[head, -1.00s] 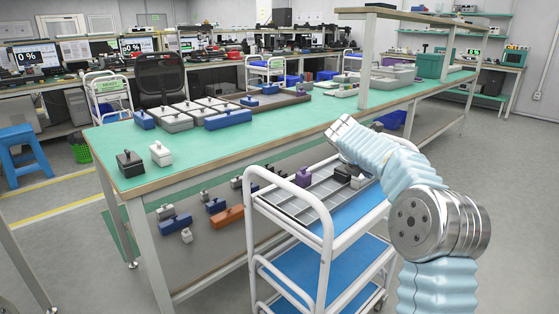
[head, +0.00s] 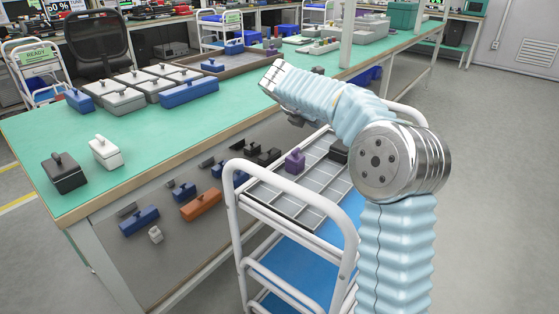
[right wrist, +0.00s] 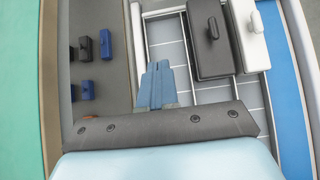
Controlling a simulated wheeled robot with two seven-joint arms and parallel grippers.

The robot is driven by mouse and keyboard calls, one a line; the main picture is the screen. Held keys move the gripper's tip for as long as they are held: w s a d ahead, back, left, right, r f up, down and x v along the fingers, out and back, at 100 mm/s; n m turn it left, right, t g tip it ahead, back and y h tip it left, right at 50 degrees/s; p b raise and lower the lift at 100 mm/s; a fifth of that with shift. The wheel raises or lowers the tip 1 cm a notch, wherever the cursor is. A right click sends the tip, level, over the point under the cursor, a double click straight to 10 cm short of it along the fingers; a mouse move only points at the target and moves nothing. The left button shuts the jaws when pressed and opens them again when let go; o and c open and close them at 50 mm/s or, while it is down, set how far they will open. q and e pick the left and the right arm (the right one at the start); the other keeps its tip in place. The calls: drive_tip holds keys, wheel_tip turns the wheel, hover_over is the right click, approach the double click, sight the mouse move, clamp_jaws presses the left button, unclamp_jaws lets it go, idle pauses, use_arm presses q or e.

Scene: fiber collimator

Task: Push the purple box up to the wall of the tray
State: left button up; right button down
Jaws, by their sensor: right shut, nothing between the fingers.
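The purple box (head: 294,162) with a knob on its lid stands upright in the divided grey tray (head: 287,210) on top of the white cart. It is left of a black box (head: 338,150). I do not see the purple box in the right wrist view. My right gripper (right wrist: 160,68) is shut and empty, with its blue-grey fingers over the tray's edge area. A black box (right wrist: 208,45) and a white box (right wrist: 250,35) are right of the fingers there. In the head view my right arm hides the gripper's fingertips and part of the tray. My left gripper is out of view.
The white cart rail (head: 290,222) borders the tray. The green-topped table (head: 140,130) is left of the cart and holds grey and blue boxes. Several small boxes, among them an orange one (head: 200,205), are lower between table and cart. Several tray compartments are empty.

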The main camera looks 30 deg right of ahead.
drive_tip(key=b, duration=0.2)
approach(288, 163)
drive_tip(key=w+d, duration=0.1)
drive_tip(key=d, duration=0.2)
wheel_tip(288, 163, down, 4)
drive_tip(key=shift+f+b, duration=0.2)
drive_tip(key=shift+b, duration=0.2)
drive_tip(key=shift+w+d+r, duration=0.1)
drive_tip(key=shift+w+d, duration=0.2)
drive_tip(key=shift+d, duration=0.1)
